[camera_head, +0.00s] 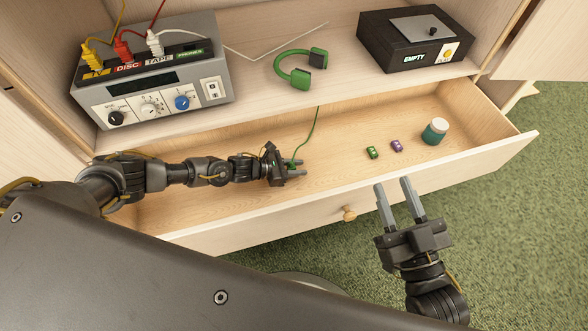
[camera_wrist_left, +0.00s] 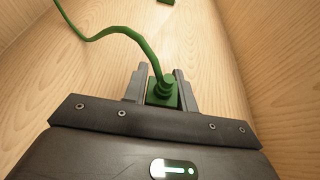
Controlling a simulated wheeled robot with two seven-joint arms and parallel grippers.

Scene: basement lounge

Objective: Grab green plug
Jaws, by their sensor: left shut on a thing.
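The green plug (camera_wrist_left: 162,98) sits between the two fingers of my left gripper (camera_wrist_left: 161,88), which is shut on it. In the head view my left gripper (camera_head: 296,169) is low inside the open drawer, and only a little of the green plug (camera_head: 291,163) shows at the fingers. A green cable (camera_head: 314,128) runs from the plug up toward the shelf; it also shows in the left wrist view (camera_wrist_left: 95,37). My right gripper (camera_head: 396,190) is open and empty, in front of the drawer's front panel.
The open drawer (camera_head: 447,168) also holds a small green item (camera_head: 373,152), a purple one (camera_head: 397,146) and a teal jar with a white lid (camera_head: 435,131). On the shelf above are a grey amplifier (camera_head: 150,85), green headphones (camera_head: 297,72) and a black box (camera_head: 415,40).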

